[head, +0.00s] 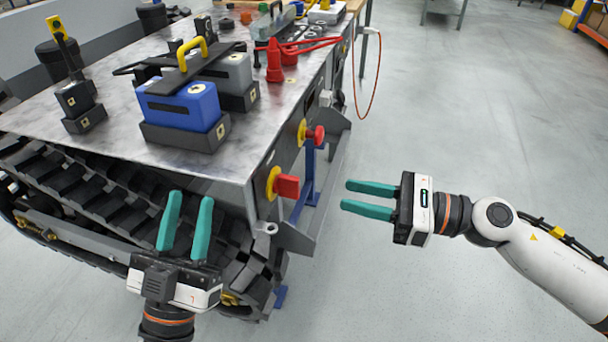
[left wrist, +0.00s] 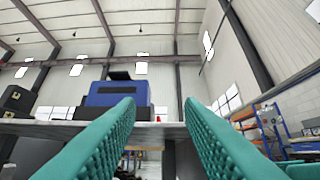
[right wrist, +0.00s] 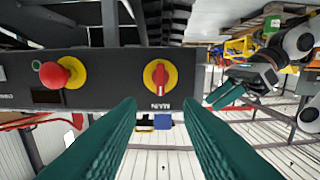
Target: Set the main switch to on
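The main switch (head: 285,186) is a red handle on a yellow disc, on the side panel of the tracked carrier near its front corner. In the right wrist view the switch (right wrist: 160,75) sits above the gap between my fingers, beside an upside-down "MAIN" label, and its red handle stands about upright in the picture. My right gripper (head: 369,197) is open and empty, to the right of the switch, pointing at it, clear of it. My left gripper (head: 189,222) is open and empty, in front of the carrier's near edge; it also shows in the right wrist view (right wrist: 229,96).
A red mushroom button (head: 316,135) on a yellow disc is further along the same panel. The carrier's deck (head: 110,130) bears a blue battery-like block (head: 180,103), a red clamp-like tool (head: 275,62) and other items. The floor right of the carrier is clear.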

